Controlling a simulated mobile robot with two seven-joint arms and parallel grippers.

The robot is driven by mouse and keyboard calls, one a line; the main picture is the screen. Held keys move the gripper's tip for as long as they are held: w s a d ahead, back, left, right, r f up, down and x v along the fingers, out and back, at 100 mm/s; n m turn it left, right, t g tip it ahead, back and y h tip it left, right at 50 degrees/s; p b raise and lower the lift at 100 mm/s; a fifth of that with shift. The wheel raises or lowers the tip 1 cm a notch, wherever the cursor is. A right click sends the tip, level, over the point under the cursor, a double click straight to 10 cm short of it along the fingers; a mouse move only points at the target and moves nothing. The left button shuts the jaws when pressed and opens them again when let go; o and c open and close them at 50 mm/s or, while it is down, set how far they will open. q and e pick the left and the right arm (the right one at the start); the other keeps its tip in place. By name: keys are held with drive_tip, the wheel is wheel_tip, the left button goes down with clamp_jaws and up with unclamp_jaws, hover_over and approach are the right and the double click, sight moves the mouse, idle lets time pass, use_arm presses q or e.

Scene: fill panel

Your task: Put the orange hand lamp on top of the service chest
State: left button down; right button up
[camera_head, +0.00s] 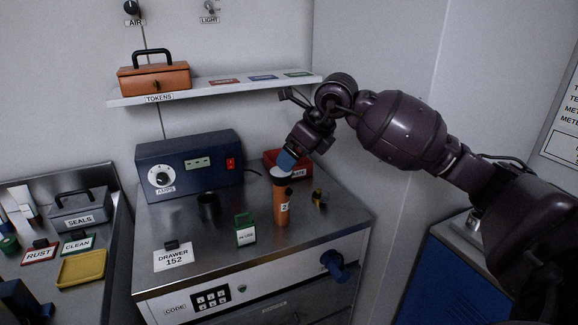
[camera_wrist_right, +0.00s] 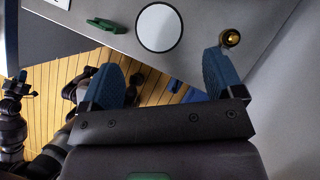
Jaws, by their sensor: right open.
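The orange hand lamp (camera_head: 282,208) stands upright on the steel top of a white drawer cabinet (camera_head: 215,232) in the head view. Its round white end faces up; in the right wrist view the lamp (camera_wrist_right: 158,27) shows as a white disc. My right gripper (camera_head: 287,160) is just above the lamp in the head view. In the right wrist view my right gripper (camera_wrist_right: 163,80) has its blue fingers wide apart, with nothing between them and the disc beyond the tips. A blue chest (camera_head: 440,280) with a grey top stands at the lower right, partly hidden by my arm. My left gripper does not show.
Around the lamp are a green tag block (camera_head: 245,232), a dark cup (camera_head: 209,207), a red bin (camera_head: 272,160), a small brass part (camera_head: 320,198) and a blue AMPS unit (camera_head: 190,165). A shelf (camera_head: 215,88) hangs above. A blue knob (camera_head: 335,265) sticks out in front.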

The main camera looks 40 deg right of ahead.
drive_tip(key=shift+v, duration=1.5)
